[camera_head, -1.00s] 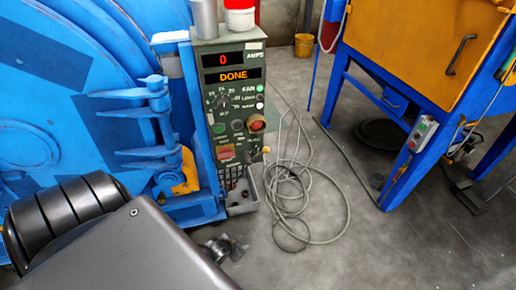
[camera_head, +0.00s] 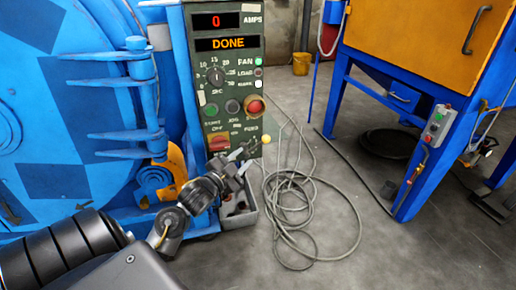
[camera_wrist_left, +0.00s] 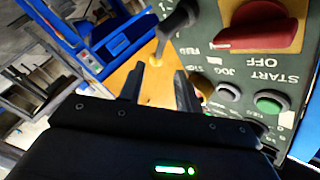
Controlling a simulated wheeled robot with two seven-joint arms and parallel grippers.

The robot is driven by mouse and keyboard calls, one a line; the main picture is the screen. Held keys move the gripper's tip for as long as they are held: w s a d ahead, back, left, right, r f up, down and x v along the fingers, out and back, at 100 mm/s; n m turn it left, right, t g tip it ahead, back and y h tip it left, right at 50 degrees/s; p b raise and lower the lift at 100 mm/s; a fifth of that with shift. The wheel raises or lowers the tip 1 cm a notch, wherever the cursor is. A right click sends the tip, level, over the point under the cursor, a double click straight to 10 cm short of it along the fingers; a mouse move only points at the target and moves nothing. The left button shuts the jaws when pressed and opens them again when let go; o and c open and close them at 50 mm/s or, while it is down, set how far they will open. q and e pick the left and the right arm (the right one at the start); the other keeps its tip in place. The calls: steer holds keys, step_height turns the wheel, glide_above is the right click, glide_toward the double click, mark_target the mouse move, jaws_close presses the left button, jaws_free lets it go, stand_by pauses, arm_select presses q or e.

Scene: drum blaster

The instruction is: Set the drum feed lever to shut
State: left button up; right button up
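The green-grey control panel (camera_head: 229,90) stands on the blue drum machine, its displays reading 0 and DONE. The feed lever's yellow knob (camera_head: 266,139) sticks out at the panel's lower right edge. In the left wrist view the lever (camera_wrist_left: 178,20) shows a dark hub and thin stalk, with the yellow tip (camera_wrist_left: 155,61) just beyond my fingers. My left gripper (camera_head: 241,160) is below and left of the knob. In the left wrist view its fingers (camera_wrist_left: 157,82) are apart, with nothing held between them. My right gripper is not in view.
A red switch (camera_head: 218,142) and a red button (camera_head: 255,106) sit close to the lever on the panel. Coiled cable (camera_head: 290,205) lies on the floor.

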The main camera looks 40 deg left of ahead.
mark_target(257, 146)
arm_select(q)
steer(key=w, duration=0.3)
steer(key=w+b, duration=0.1)
steer(key=w, duration=0.2)
steer(key=w+a+b, duration=0.1)
steer(key=w, duration=0.2)
steer(key=shift+w, duration=0.3)
jaws_close()
